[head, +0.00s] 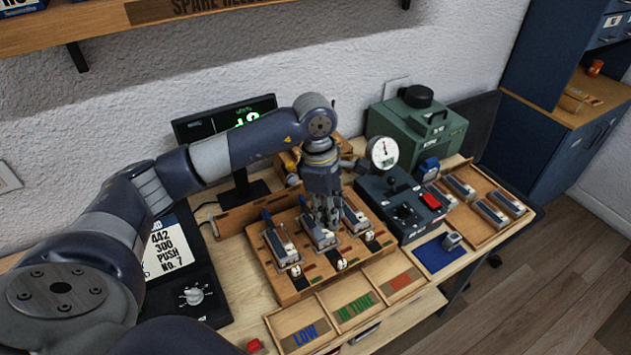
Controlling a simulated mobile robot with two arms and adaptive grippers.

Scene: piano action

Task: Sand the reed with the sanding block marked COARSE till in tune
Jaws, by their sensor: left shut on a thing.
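My left gripper (328,215) reaches down over a wooden fixture (290,290) with three stations. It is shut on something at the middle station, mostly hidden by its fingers. A grey metal reed unit (318,236) lies there, just below the fingertips. Similar units sit at the left station (282,249) and the right station (355,220). A small grey block (452,241) stands on a blue mat at the right. I cannot read a COARSE mark on anything. A dark display (262,108) shows green characters, partly hidden by my arm. My right gripper is out of view.
A dark tester with a dial gauge (383,152) stands right of the fixture. A wooden tray (482,232) holds several grey blocks. Sorting trays marked LOW (303,335) and IN TUNE (355,308) lie in front. A green machine (415,130) stands behind. A shelf (120,25) hangs above.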

